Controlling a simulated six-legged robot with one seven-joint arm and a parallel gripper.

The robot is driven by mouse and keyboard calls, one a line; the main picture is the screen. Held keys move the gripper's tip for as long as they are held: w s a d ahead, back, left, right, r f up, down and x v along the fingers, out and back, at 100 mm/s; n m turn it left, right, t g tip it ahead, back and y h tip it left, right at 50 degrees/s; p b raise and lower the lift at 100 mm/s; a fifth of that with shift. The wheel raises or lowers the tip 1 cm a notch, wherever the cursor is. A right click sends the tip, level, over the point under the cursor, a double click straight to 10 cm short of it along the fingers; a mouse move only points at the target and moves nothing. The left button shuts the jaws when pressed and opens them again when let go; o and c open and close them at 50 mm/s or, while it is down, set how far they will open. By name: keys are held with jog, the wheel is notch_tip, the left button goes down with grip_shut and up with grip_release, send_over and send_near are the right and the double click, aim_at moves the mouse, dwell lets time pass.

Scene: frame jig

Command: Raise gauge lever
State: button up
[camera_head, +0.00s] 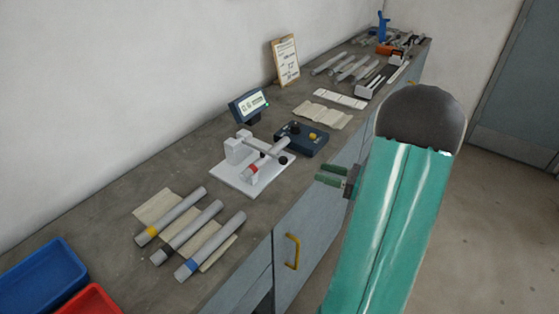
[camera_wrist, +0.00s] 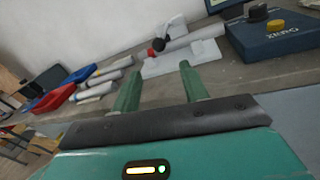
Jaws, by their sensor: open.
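The gauge (camera_head: 233,176) is a white jig on a flat white base, standing on the bench. A grey tube with a red band (camera_head: 250,170) lies in it. A slim lever ending in a black ball knob (camera_head: 283,160) shows at the jig, and the knob also shows in the wrist view (camera_wrist: 158,44). The lever's exact angle is hard to tell. My gripper (camera_head: 320,173) has green fingers and is open and empty at the bench's front edge, right of the jig. In the wrist view the knob shows beyond and between the fingertips (camera_wrist: 159,69), apart from them.
A dark blue box (camera_head: 301,139) with a yellow knob stands beside the jig, with a display (camera_head: 248,105) behind. Three banded tubes (camera_head: 189,230) lie front left, near blue (camera_head: 40,277) and red (camera_head: 88,299) bins. A yellow handle (camera_head: 292,251) sticks out from the cabinet.

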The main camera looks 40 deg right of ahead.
aim_at(283, 159)
jog(key=x, duration=1.3)
jog(key=shift+a, duration=0.1)
grip_shut()
